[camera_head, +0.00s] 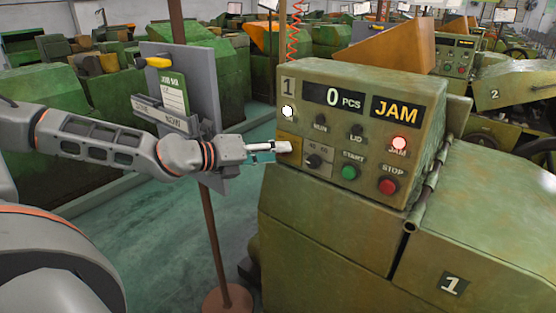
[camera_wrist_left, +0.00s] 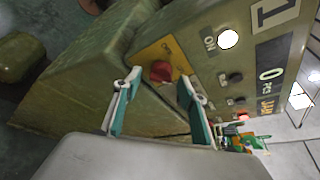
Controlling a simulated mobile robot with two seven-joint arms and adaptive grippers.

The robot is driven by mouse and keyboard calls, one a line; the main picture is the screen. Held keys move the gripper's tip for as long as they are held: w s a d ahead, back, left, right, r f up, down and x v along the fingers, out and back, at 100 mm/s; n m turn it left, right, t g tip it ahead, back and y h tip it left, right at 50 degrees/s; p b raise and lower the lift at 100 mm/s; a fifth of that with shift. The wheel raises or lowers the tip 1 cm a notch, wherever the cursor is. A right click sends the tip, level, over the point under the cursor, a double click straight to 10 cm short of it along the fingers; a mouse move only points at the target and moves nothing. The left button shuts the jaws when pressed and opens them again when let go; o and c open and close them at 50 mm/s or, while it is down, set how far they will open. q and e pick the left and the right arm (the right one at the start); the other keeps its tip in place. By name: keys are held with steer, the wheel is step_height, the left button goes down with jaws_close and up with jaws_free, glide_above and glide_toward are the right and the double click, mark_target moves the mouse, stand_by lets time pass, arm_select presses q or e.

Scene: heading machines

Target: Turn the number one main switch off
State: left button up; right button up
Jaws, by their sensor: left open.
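The number one machine's green control panel (camera_head: 330,125) stands in the middle of the head view. Its main switch is a red knob (camera_wrist_left: 161,71) on a yellow plate (camera_wrist_left: 150,52) in the left wrist view. In the head view only part of the yellow plate (camera_head: 289,142) shows; my gripper hides the knob. My left gripper (camera_head: 286,147) is open in front of the plate. In the left wrist view its fingertips (camera_wrist_left: 159,79) appear on either side of the red knob; contact cannot be told. A white lamp (camera_head: 287,112) marked ON is lit. My right gripper is not in view.
The panel has a display (camera_head: 334,97) reading 0 PCS, a lit red JAM lamp (camera_head: 399,144), a selector (camera_head: 313,160), a green START button (camera_head: 348,172) and a red STOP button (camera_head: 388,185). A sign board (camera_head: 172,60) on a pole stands behind my left arm.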

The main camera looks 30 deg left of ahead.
arm_select(q)
steer(key=shift+w+d+f, duration=0.15)
steer(key=shift+w+d, duration=0.15)
steer(key=shift+w, duration=0.25)
steer(key=c, duration=1.1)
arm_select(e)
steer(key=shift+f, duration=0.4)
arm_select(q)
steer(key=shift+b, duration=0.3)
